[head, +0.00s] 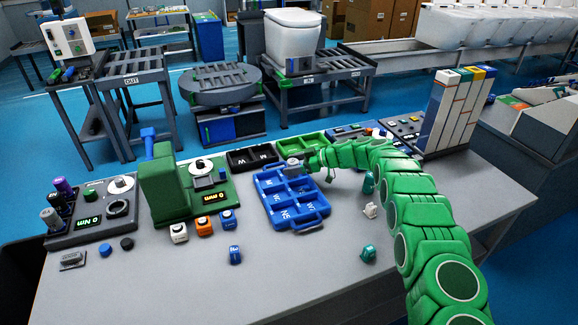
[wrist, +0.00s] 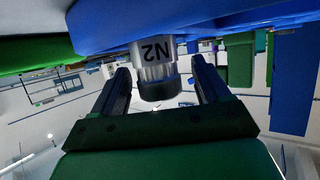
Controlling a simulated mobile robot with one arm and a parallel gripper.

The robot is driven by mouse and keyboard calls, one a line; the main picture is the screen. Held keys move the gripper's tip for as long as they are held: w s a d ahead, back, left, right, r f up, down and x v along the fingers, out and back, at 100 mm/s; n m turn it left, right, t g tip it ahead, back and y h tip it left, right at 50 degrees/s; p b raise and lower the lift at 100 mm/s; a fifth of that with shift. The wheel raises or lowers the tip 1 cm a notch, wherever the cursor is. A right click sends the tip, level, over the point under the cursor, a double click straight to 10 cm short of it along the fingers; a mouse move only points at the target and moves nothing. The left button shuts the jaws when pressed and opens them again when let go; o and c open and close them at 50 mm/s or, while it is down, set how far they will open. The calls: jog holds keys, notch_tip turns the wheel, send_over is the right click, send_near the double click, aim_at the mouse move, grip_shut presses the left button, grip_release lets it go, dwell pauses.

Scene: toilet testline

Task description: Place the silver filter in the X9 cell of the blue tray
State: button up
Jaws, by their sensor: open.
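The blue tray (head: 322,213) lies on the grey bench in the head view, with several labelled cells; I cannot read an X9 label. My gripper (head: 305,160) is at the tray's far edge. In the wrist view the gripper (wrist: 160,88) is open, with its two dark fingers apart. A silver cylinder with a dark end (wrist: 154,72), marked N2, sits between the fingers with gaps on both sides. It looks like the silver filter. Its other end is hidden by the blue surface (wrist: 200,20) at the top. A small grey top (head: 293,162) shows beside the gripper in the head view.
A green press (head: 165,190) stands left of the tray. Black (head: 250,158) and green (head: 300,143) bins lie behind it. Small teal (head: 368,253), white (head: 371,210) and blue (head: 235,254) parts stand on the bench. The front middle of the bench is mostly clear.

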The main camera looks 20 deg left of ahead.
jog(key=v, duration=1)
jog(key=shift+r, duration=0.1)
